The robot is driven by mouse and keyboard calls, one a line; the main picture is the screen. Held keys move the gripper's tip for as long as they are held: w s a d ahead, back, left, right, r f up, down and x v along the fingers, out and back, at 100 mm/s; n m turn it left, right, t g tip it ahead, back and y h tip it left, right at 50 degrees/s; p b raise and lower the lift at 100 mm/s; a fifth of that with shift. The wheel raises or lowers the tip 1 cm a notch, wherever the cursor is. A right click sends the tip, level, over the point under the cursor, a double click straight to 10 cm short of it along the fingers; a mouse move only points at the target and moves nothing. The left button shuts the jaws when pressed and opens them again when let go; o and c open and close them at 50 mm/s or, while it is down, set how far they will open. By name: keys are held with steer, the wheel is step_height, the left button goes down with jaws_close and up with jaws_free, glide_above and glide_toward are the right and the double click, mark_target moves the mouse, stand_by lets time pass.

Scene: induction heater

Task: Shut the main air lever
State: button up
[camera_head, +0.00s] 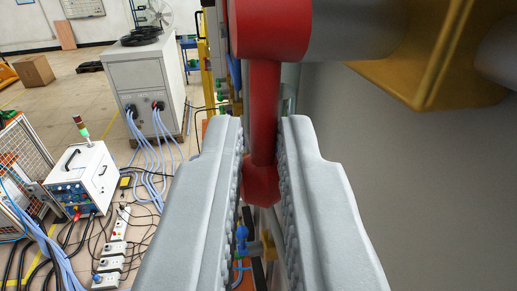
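The main air lever (264,110) is a red handle hanging down from a thick red hub at the top of the camera view. Its lower end widens into a red knob (261,183). My gripper (261,122) reaches up from the bottom of the picture, with its two grey fingers on either side of the lever. The fingers stand apart, and the lever lies between them near the tips. A narrow gap shows left of the stem; the right finger is very close to it, and I cannot tell whether it touches.
A grey pipe (350,35) runs right from the hub. A yellow-brown bracket (425,55) and a large grey surface (410,170) fill the right side. At left are a white cabinet (147,75) with blue cables, a small control box (82,180) and power strips (112,250) on the floor.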

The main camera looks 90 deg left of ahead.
steer(key=o, duration=0.4)
steer(key=shift+w+a+f, duration=0.1)
steer(key=shift+w+f, duration=0.05)
steer(key=shift+f, duration=0.3)
steer(key=shift+c, duration=0.2)
steer(key=shift+o, duration=1.1)
steer(key=shift+w+f, duration=0.1)
steer(key=shift+w, duration=0.1)
steer(key=shift+s+r, duration=0.2)
steer(key=shift+d, duration=0.2)
steer(key=d, duration=1.7)
steer(key=shift+w+r, duration=0.15)
steer(key=shift+w, duration=0.2)
